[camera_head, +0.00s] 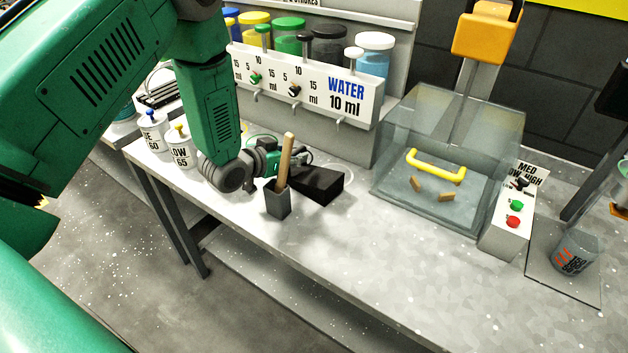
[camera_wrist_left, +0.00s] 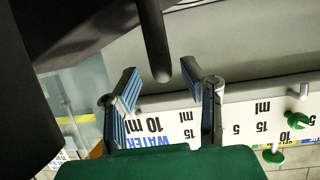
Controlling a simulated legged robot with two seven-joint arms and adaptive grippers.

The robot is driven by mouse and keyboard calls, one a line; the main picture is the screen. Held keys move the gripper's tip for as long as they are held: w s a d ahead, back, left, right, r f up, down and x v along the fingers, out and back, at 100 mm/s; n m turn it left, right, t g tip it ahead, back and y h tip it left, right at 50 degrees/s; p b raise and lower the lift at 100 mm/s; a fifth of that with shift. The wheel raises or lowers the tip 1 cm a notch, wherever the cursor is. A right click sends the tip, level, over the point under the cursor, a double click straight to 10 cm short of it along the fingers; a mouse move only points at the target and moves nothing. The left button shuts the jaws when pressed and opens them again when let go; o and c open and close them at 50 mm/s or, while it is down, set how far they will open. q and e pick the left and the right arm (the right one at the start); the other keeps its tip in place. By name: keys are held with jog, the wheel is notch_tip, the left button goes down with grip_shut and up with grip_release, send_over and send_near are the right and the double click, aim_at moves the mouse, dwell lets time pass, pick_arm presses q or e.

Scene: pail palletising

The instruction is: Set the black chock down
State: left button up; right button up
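The black chock (camera_head: 318,186) rests on the grey worktop (camera_head: 400,262), behind and right of a small dark pot (camera_head: 278,202) that holds a wooden-handled tool. My left gripper (camera_head: 298,157) is just behind the chock, low over the worktop and partly hidden by the pot and handle. In the left wrist view the fingers of my left gripper (camera_wrist_left: 165,100) are spread apart. A dark rounded peg (camera_wrist_left: 157,45) reaches between them with gaps on both sides; whether it belongs to the chock I cannot tell. My right gripper is out of view.
The white dispenser panel (camera_head: 308,85) stands close behind. Two white canisters (camera_head: 180,148) are left of the gripper. A clear box (camera_head: 440,190) with a yellow handle, a control box (camera_head: 508,222) and a glass beaker (camera_head: 575,252) stand right. The front worktop is clear.

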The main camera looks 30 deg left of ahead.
aim_at(303, 151)
pick_arm(q)
jog(key=x, duration=0.4)
jog(key=shift+d, duration=0.1)
jog(key=shift+w+a+f, duration=0.1)
jog(key=shift+w+a, duration=0.1)
jog(key=shift+a, duration=0.05)
jog(key=shift+a+f, duration=0.1)
jog(key=shift+a, duration=0.45)
jog(key=c, duration=0.3)
grip_shut()
jog(key=shift+d, duration=0.7)
jog(key=shift+r, duration=0.35)
